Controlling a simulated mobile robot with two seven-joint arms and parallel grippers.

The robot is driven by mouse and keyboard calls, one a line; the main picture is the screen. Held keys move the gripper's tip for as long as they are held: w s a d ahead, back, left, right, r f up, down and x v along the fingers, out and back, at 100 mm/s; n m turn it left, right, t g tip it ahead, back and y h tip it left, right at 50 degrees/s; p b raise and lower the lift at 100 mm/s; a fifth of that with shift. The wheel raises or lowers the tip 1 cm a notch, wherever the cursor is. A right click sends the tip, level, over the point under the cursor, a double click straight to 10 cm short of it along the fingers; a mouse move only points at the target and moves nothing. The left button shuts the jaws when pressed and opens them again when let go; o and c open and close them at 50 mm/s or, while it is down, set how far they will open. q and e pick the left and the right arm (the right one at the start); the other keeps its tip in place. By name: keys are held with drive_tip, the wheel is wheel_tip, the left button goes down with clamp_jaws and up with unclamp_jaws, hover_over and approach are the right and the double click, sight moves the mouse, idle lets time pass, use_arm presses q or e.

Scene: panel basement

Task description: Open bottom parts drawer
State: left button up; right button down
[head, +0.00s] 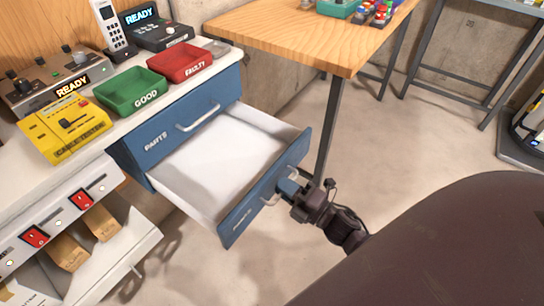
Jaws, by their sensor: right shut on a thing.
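The bottom parts drawer (239,214) has a blue front and a white inside, and it stands pulled far out from the bench. The part of its inside that shows looks empty. My right gripper (285,190) is at the drawer's front, shut on its handle (270,200). The top parts drawer (165,135), also blue with a silver handle, sits shut above it. My left gripper is not in view.
The white bench top holds a green GOOD tray (130,103), a red FAULTY tray (180,74), a yellow device (50,139) and a phone. A wooden table (290,42) stands behind, its leg near the open drawer.

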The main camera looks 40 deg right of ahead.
drive_tip(key=shift+s+d, duration=0.15)
drive_tip(key=shift+s, duration=0.25)
drive_tip(key=c, duration=1.2)
unclamp_jaws()
drive_tip(key=v, duration=1)
drive_tip(key=shift+s+d, duration=0.1)
drive_tip(key=shift+s, duration=0.3)
